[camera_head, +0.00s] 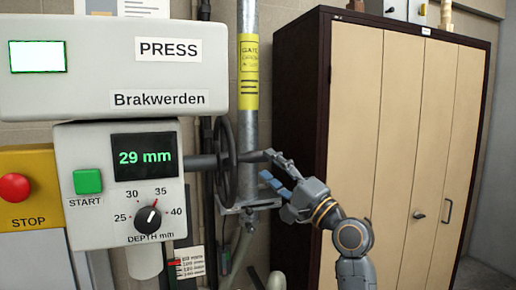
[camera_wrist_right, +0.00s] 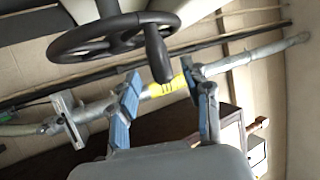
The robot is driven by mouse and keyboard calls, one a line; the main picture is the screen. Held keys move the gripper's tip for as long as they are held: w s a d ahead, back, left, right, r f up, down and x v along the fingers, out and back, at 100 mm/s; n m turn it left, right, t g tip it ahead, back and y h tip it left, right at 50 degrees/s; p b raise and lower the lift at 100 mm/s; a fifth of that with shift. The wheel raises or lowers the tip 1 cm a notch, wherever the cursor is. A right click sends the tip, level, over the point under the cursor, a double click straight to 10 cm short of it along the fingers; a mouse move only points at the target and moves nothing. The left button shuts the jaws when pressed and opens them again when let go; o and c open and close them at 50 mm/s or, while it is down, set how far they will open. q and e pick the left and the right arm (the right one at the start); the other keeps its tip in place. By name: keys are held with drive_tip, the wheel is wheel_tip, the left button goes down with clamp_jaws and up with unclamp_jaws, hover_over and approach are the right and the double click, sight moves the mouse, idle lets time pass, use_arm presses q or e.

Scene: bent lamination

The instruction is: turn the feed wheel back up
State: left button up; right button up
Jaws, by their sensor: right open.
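The feed wheel (camera_head: 225,165) is a dark wheel seen nearly edge-on at the right side of the press control box. Its crank handle (camera_head: 252,156) sticks out to the right. The wrist view shows the wheel (camera_wrist_right: 85,40) at upper left and its handle (camera_wrist_right: 157,52) pointing down between my fingertips. My right gripper (camera_head: 268,166) is open just right of the wheel, with its fingers around the handle's end. In the wrist view the open fingers (camera_wrist_right: 160,74) stand on either side of the handle; I cannot tell whether either touches. My left gripper is out of view.
The display (camera_head: 144,157) reads 29 mm, above a depth knob (camera_head: 148,219). The green START button (camera_head: 88,181) and red STOP button (camera_head: 14,187) are to the left. A grey pipe (camera_head: 248,75) runs behind the wheel. A tall cabinet (camera_head: 400,130) stands at right.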

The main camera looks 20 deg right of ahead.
sight(263, 161)
drive_tip(key=p+x, duration=0.1)
drive_tip(key=x, duration=0.4)
drive_tip(key=shift+w, duration=0.1)
drive_tip(key=shift+f, duration=0.1)
clamp_jaws()
drive_tip(key=shift+d, duration=0.1)
